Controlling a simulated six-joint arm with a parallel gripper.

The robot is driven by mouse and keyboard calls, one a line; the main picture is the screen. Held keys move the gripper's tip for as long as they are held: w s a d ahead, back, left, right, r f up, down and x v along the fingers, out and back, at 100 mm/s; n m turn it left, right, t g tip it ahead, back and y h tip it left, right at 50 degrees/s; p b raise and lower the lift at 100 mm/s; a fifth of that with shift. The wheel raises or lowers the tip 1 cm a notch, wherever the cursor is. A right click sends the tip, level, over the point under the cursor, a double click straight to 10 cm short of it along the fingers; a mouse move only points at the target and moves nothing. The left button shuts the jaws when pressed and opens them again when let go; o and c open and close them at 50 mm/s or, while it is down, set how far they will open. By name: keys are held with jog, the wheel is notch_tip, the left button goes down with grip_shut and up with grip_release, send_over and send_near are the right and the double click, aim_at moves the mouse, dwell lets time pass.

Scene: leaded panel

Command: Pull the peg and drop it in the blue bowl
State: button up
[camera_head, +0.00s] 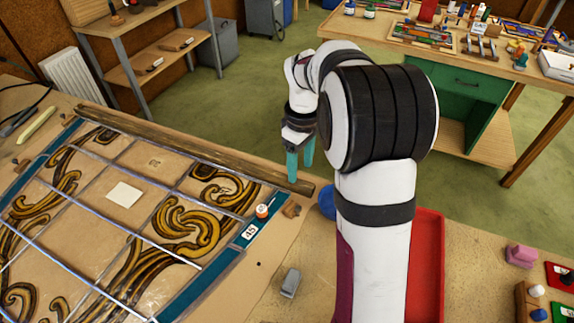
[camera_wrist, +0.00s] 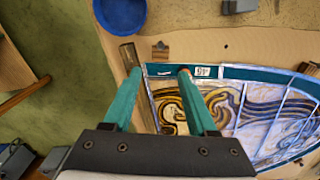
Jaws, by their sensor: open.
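A small orange-and-white peg (camera_head: 263,211) stands at the near right corner of the leaded panel (camera_head: 190,292), beside a tag marked with a number. In the wrist view only a bit of orange (camera_wrist: 183,70) shows at my right fingertip, mostly hidden by that finger. The blue bowl (camera_head: 327,203) is right of the panel corner, partly hidden by my arm; it shows whole-sided and empty at the top of the wrist view (camera_wrist: 120,14). My gripper (camera_head: 300,168) is open and empty, its teal fingers pointing down above the bench near the wooden bar, apart from the peg.
A wooden bar (camera_head: 200,150) runs along the panel's far edge. A small wooden block (camera_head: 291,209) sits beside the peg, and a grey block (camera_head: 290,283) lies nearer. A red tray (camera_head: 427,265) is right of my arm. Bare bench lies around the grey block.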

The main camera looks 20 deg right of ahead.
aim_at(298, 206)
notch_tip(298, 206, down, 15)
jog(key=shift+f, duration=0.1)
grip_shut()
jog(key=c, duration=0.6)
grip_release()
grip_shut()
jog(key=shift+r, duration=1.8)
jog(key=shift+r, duration=2.5)
